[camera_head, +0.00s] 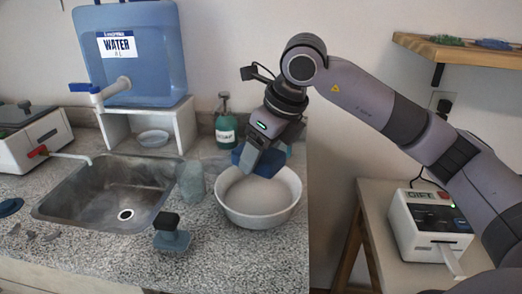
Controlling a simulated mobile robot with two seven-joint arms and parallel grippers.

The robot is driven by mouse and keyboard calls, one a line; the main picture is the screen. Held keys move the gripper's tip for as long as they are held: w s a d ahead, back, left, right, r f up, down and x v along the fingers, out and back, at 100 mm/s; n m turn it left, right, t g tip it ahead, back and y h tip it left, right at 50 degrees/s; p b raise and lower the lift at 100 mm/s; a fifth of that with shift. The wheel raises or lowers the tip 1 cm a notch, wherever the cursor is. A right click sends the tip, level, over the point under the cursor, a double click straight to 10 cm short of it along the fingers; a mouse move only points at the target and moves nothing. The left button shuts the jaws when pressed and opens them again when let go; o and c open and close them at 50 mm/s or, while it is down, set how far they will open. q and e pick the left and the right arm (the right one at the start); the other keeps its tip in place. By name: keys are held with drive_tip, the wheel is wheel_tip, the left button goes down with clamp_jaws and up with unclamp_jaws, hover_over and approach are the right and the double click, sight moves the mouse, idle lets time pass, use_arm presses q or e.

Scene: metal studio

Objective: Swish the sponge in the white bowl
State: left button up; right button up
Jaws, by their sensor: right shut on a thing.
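A white bowl (258,216) stands on the speckled counter right of the sink. My right gripper (258,168) reaches down over the bowl's far rim. It is shut on a blue sponge (265,158), which is partly hidden behind the fingers. The sponge is at the upper part of the bowl; I cannot tell whether it touches the bowl. My left gripper is not in view.
A metal sink (108,190) is at the left, with a clear cup (191,181) between it and the bowl. A green soap bottle (226,128) stands behind the bowl. A dark-handled blue-grey object (172,236) stands at the front. A blue water container (140,60) rests on a white stand.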

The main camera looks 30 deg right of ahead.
drive_tip(key=shift+r, duration=0.1)
drive_tip(key=shift+r+p, duration=1.5)
drive_tip(key=shift+r, duration=0.45)
